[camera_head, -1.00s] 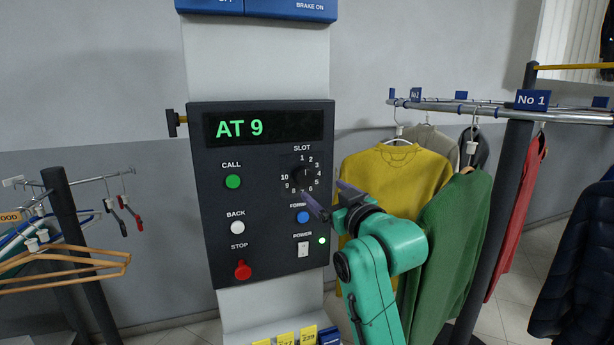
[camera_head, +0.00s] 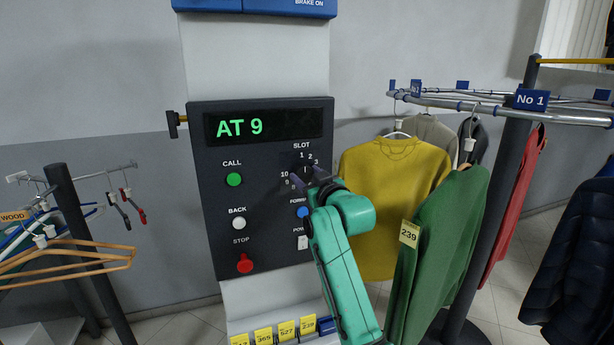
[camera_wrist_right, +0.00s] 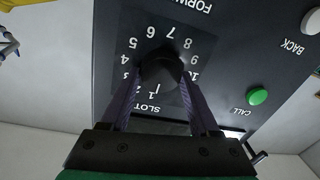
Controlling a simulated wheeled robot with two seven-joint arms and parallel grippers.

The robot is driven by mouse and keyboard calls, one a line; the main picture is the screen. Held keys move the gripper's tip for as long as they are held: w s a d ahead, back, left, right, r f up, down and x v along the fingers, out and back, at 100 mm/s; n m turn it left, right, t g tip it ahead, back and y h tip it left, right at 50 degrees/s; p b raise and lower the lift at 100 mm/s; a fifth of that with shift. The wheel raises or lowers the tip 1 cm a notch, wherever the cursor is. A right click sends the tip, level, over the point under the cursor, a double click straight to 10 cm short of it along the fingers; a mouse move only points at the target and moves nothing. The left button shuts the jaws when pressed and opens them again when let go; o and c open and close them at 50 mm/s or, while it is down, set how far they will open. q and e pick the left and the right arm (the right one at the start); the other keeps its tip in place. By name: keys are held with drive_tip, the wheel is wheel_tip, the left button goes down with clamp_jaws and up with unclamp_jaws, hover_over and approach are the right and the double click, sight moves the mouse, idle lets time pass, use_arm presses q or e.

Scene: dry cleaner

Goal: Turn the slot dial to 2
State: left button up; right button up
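The black slot dial (camera_head: 305,171) sits on the dark control panel (camera_head: 215,205), ringed by white numbers. It also shows in the right wrist view (camera_wrist_right: 161,70), where the lettering is upside down. A thin light mark on it appears to point near the 1. My right gripper (camera_head: 306,180) is at the dial with one dark finger on each side of it. In the right wrist view the fingertips (camera_wrist_right: 160,78) lie close against the knob's sides; whether they press on it I cannot tell. The green display (camera_head: 265,125) reads "AT 9". My left gripper is not in view.
The green call button (camera_head: 234,180), white back button (camera_head: 238,223), red stop button (camera_head: 245,263) and blue forward button (camera_head: 303,211) are nearby on the panel. A garment rail (camera_head: 480,104) with a yellow sweater (camera_head: 385,190) stands at right. Wooden hangers (camera_head: 65,255) hang at left.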

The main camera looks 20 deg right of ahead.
drive_tip(key=shift+m, duration=0.3)
drive_tip(key=shift+d+m+p, duration=0.1)
drive_tip(key=shift+m+p, duration=0.75)
drive_tip(key=shift+m, duration=1.85)
drive_tip(key=o, duration=1.4)
drive_tip(key=shift+c, duration=0.2)
drive_tip(key=shift+s+f, duration=0.1)
